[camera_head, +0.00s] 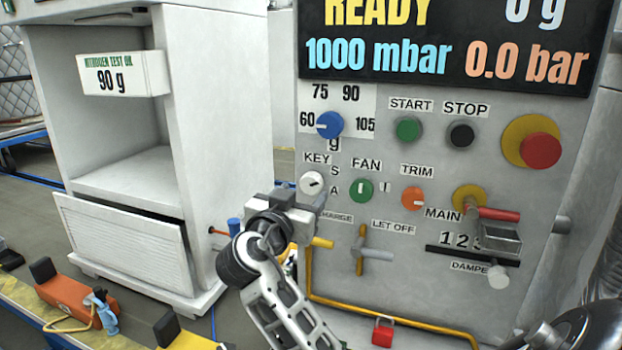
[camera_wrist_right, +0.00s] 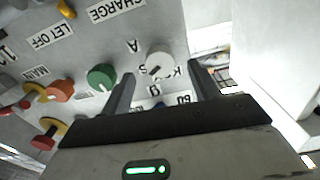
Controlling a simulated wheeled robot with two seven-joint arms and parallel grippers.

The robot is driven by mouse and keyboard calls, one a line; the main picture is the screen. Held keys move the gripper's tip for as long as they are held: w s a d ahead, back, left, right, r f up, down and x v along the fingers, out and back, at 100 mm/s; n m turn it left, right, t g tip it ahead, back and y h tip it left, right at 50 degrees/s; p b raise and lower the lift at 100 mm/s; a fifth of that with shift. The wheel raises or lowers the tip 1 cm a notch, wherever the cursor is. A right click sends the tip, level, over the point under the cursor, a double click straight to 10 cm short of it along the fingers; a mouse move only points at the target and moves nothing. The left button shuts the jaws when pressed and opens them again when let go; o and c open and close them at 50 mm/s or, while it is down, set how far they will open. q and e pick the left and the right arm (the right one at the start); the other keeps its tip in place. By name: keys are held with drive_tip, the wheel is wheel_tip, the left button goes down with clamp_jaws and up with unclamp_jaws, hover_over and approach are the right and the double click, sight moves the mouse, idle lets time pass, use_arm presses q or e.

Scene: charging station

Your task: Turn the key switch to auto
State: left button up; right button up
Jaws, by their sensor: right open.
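The key switch (camera_head: 311,183) is a round white knob with a small dark mark, under the KEY label on the grey panel. The letters S and A stand to its right. In the right wrist view the knob (camera_wrist_right: 160,62) shows a short dark slanted mark; I cannot tell surely which letter it points to. My right gripper (camera_head: 297,207) is just below and left of the knob in the head view. In the wrist view its open fingers (camera_wrist_right: 161,72) stand either side of the knob, with no clear contact visible. My left gripper is not in view.
The green FAN knob (camera_head: 361,190) and orange TRIM knob (camera_head: 413,198) are to the right. A blue dial (camera_head: 329,124) is above. A yellow handle (camera_head: 360,250) sticks out below. A white cabinet (camera_head: 215,120) stands to the left, with a gap before the panel.

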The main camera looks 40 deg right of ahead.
sight(309, 188)
drive_tip(key=p+x, duration=0.1)
drive_tip(key=x, duration=0.5)
drive_tip(key=shift+a+f, duration=0.1)
drive_tip(key=c, duration=1)
